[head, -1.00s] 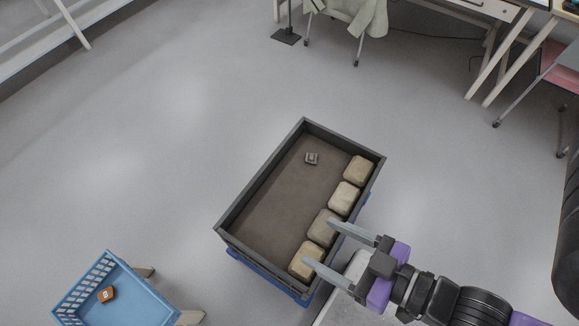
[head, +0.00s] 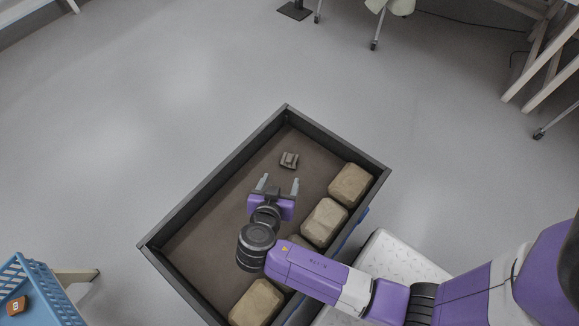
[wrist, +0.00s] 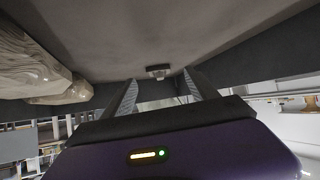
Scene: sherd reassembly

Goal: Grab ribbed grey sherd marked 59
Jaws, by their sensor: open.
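A small ribbed grey sherd (head: 289,160) lies on the brown floor of the dark tray (head: 215,164), towards the tray's far end. No number can be read on it. My gripper (head: 276,180) is inside the tray, just short of the sherd, with its two fingers apart and pointing towards it. In the wrist view the sherd (wrist: 158,71) shows small, beyond and between the open fingertips (wrist: 160,82). Nothing is between the fingers, and they appear apart from the sherd.
Several pale stone blocks line the tray's right side, one (head: 351,185) nearest the sherd and another (head: 256,302) at the near end. A blue basket (head: 40,268) with an orange-brown piece (head: 17,306) stands at lower left. The tray's left half is clear.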

